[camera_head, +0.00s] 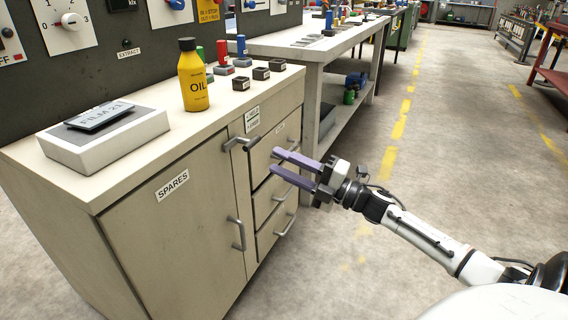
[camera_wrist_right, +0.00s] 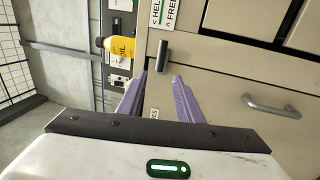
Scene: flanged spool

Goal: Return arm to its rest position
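My right gripper (camera_head: 283,166) is held out in front of the cabinet drawers in the head view. Its two purple fingers are apart with nothing between them. In the right wrist view the fingers (camera_wrist_right: 160,95) also show spread, pointing at the cabinet front. A dark bar handle (camera_wrist_right: 162,56) shows just beyond the fingertips there; I cannot tell whether they touch it. The right arm (camera_head: 430,238) reaches in from the lower right. My left gripper is in neither view.
The beige cabinet (camera_head: 160,235) has a SPARES door, handles and drawers. On its top are a yellow oil bottle (camera_head: 193,76), a grey block with a FILM plate (camera_head: 100,115) and small dark blocks (camera_head: 261,73). A workbench (camera_head: 315,47) stands behind. The floor (camera_head: 440,150) at right is clear.

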